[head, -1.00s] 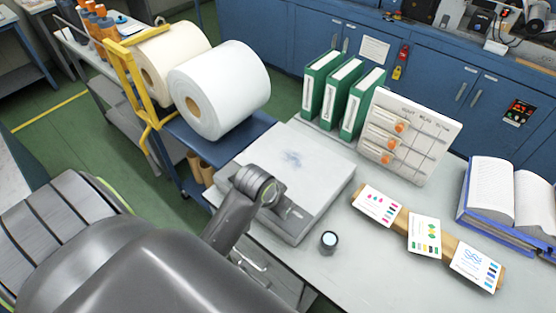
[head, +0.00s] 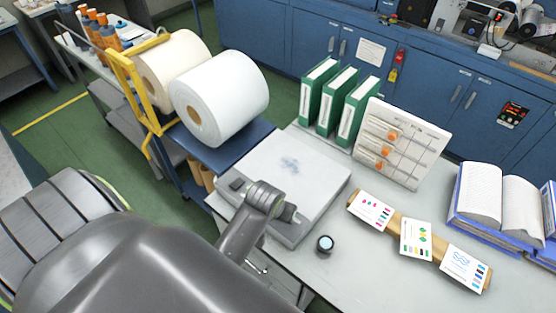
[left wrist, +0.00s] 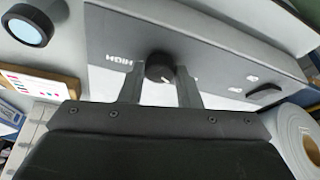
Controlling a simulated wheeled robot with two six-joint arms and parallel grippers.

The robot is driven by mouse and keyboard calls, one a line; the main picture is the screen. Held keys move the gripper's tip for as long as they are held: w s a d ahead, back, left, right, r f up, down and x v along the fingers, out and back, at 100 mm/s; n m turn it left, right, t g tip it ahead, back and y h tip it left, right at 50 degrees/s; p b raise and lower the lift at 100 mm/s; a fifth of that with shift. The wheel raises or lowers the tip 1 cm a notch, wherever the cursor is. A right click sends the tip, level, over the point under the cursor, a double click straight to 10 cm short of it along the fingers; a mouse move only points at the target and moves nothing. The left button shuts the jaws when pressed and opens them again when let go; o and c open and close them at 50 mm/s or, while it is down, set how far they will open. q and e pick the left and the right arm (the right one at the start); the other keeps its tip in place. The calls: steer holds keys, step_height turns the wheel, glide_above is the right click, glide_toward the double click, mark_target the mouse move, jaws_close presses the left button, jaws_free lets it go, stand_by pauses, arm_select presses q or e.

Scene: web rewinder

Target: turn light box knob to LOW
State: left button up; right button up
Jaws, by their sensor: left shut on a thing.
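The light box (head: 297,170) is a pale grey box with a flat top on the near left of the worktop. Its front panel (left wrist: 220,45) shows in the left wrist view with an upside-down HIGH label. The round dark knob (left wrist: 159,66) sits on this panel, with a small pale mark on it. My left gripper (left wrist: 161,78) is shut on the knob, one finger on each side. In the head view my left gripper (head: 287,212) is at the box's front, and the knob is hidden. The LOW label cannot be read. My right gripper is not in view.
A dark round-topped object (head: 325,243) stands right of the box. Paper rolls (head: 222,105) stand on a cart at left.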

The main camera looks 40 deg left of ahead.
arm_select(q)
steer(key=o, duration=1)
steer(key=shift+r, duration=0.1)
steer(key=shift+p+v, duration=0.9)
steer(key=shift+v, duration=7.75)
steer(key=shift+a, duration=0.1)
